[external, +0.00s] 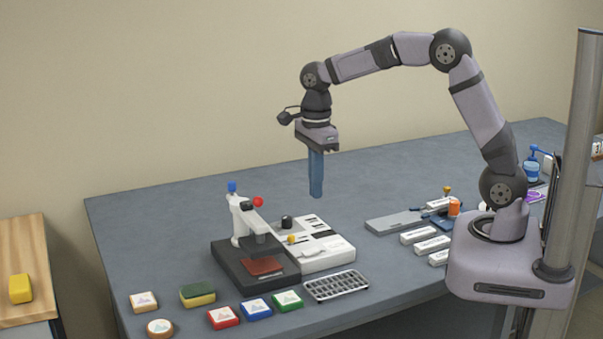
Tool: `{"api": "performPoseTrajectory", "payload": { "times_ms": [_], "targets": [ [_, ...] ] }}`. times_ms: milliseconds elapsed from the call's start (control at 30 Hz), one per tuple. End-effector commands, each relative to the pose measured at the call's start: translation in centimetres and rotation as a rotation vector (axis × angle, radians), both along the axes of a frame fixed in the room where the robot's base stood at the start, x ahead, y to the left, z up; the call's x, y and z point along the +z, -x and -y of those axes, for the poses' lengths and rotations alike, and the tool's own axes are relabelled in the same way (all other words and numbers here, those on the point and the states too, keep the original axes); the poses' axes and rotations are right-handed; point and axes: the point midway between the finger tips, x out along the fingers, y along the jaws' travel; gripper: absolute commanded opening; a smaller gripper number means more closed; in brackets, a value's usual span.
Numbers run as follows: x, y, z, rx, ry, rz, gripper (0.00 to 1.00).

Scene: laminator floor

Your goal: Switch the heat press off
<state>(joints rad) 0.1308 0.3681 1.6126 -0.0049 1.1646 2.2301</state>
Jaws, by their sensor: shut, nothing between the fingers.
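The heat press stands left of centre on the bench. It has a black base (230,266), a white upright frame (240,220), a red ball knob (258,202) and a blue cap (232,187) on top. A reddish-brown plate (264,266) lies on its base. A white panel (327,252) adjoins it on the right, with a black knob (287,222) and a small yellow knob (291,239). Which control is the power switch, and its state, I cannot tell. My gripper (316,194) points down with long blue fingers, shut and empty, above and behind the panel, apart from it.
In front lie a metal rack (336,286), red (223,317), blue (256,309) and green (287,301) blocks, and a sponge (198,295). A grey plate (394,223) and several white boxes (433,245) lie to the right. The bench's back left is clear.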

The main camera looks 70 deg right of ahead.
Motion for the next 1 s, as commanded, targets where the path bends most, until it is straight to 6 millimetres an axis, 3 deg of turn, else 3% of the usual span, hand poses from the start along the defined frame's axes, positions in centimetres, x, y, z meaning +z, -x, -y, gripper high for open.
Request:
{"api": "performPoseTrajectory", "payload": {
  "times_ms": [1000],
  "targets": [
    [0.4, -1.1, -1.1, 0.003, 0.000, 0.000, 0.00]
  ]
}}
